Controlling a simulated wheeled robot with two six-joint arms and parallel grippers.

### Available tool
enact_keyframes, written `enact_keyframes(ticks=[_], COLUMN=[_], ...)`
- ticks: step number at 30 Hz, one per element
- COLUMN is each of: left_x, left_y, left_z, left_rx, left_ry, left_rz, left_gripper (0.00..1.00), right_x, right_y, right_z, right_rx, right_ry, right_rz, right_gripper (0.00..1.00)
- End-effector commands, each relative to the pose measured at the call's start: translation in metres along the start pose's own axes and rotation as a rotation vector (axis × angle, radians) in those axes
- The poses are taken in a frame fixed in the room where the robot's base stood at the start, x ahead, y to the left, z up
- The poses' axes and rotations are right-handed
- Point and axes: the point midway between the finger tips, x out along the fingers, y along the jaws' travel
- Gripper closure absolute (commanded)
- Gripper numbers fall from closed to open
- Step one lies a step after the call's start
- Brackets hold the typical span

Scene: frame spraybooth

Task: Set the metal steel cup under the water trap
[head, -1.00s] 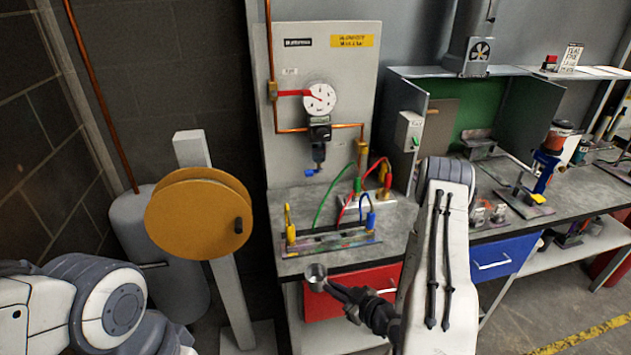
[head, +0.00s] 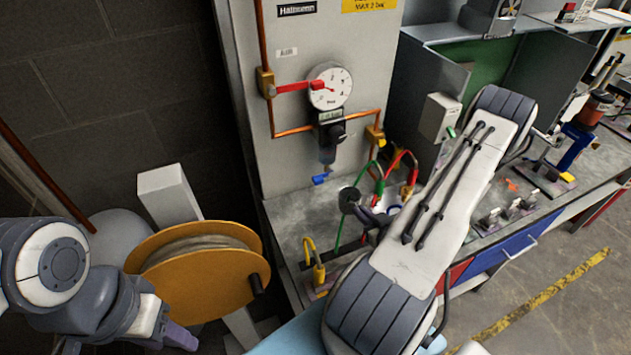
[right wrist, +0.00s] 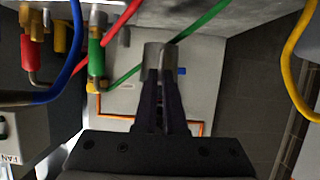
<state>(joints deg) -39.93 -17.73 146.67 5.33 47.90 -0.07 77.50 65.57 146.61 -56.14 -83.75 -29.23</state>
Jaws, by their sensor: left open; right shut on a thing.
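The metal steel cup (head: 350,200) is a small grey cup, dark inside, seen from above over the bench in the head view. My right gripper (head: 366,212) is shut on it, and the cup also shows at the fingertips in the right wrist view (right wrist: 152,58). The water trap (head: 327,153) is a clear bowl under the regulator, with a blue drain tap (head: 320,179) at its bottom. The cup is lower in the head picture and right of the tap, apart from it. My left gripper (head: 180,336) is partly visible at lower left, open and away from the bench.
A gauge (head: 330,87) and copper pipe are on the panel above the trap. Red and green hoses (head: 404,165) stand close beside the right gripper, and a yellow one (head: 312,256) rises left of it. An orange reel (head: 205,270) stands left of the bench.

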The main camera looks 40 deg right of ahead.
Motion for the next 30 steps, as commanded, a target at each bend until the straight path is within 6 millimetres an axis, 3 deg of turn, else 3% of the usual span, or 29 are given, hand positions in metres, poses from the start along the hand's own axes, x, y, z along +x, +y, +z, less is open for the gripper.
enact_keyframes(ticks=[4,13,22,24,30], left_x=[0.016,0.074,0.114,0.103,0.098], left_y=[-0.001,-0.005,-0.008,-0.007,-0.007], left_z=[0.001,0.004,0.006,0.006,0.005], left_rx=[-0.001,-0.003,-0.001,-0.001,-0.001], left_ry=[0.000,0.000,0.000,-0.001,0.001], left_rz=[0.000,0.000,0.000,0.000,0.000], left_gripper=[0.50,0.50,0.50,0.50,0.50], right_x=[0.013,0.062,0.088,0.097,0.120], right_y=[-0.001,-0.003,-0.003,-0.003,-0.002], right_z=[0.006,0.011,0.011,0.005,0.008], right_rx=[-0.004,-0.007,-0.004,-0.001,0.000], right_ry=[0.000,0.005,0.004,0.000,0.001], right_rz=[-0.004,-0.005,-0.004,-0.006,-0.003], right_gripper=[1.00,1.00,1.00,1.00,1.00])
